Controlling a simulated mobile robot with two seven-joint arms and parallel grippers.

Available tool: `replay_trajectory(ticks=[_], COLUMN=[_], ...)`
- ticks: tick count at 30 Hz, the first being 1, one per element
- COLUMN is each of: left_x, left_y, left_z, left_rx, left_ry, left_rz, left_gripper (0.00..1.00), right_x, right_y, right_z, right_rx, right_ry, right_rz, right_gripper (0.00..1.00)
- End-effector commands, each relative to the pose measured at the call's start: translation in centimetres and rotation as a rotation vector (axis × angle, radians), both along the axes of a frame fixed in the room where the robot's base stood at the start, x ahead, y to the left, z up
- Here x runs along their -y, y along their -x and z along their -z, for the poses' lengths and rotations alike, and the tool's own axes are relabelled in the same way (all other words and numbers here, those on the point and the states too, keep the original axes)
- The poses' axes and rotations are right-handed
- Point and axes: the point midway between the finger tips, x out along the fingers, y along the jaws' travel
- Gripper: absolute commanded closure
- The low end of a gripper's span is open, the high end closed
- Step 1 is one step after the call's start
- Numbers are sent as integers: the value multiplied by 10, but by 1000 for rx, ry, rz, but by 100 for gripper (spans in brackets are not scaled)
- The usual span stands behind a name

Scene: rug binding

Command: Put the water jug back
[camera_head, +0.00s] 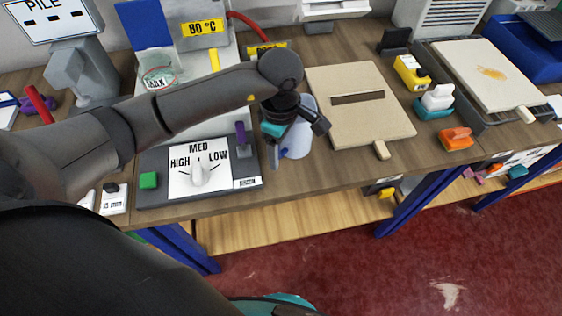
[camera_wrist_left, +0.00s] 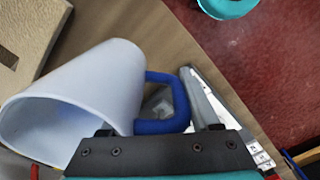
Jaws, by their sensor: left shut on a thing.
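The water jug (camera_head: 301,138) is pale white-blue with a blue handle. In the head view it is at the bench's front part, between the dial panel and the beige board, partly hidden by my left gripper (camera_head: 292,143). In the left wrist view the jug (camera_wrist_left: 85,88) lies across the left side, with its wide open mouth toward the lower left. Its blue handle (camera_wrist_left: 180,105) is at my left gripper, which is shut on it. I cannot tell whether the jug's base touches the bench. My right gripper is not in view.
The dial panel (camera_head: 158,200) is left of the jug, with a purple lever (camera_head: 240,134). The beige slotted board (camera_head: 345,82) is close on the right. A glass container marked MAX (camera_head: 158,72) stands behind my left arm. The bench's front edge drops to a lower shelf.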

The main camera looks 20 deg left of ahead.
Motion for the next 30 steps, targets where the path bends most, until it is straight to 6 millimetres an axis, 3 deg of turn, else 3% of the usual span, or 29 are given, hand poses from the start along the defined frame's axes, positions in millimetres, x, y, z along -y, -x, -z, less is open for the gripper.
replay_trajectory(ticks=[8,15,27,28,30], left_x=[0,0,0,0,0], left_y=[0,0,-1,0,0], left_z=[21,53,58,58,57], left_rx=[0,0,3,1,1], left_ry=[2,1,1,0,0], left_rz=[-1,-1,0,0,-1], left_gripper=[100,100,100,34,26], right_x=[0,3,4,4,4], right_y=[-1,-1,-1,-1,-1], right_z=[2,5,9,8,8], right_rx=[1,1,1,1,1], right_ry=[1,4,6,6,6], right_rz=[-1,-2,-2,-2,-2], right_gripper=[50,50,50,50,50])
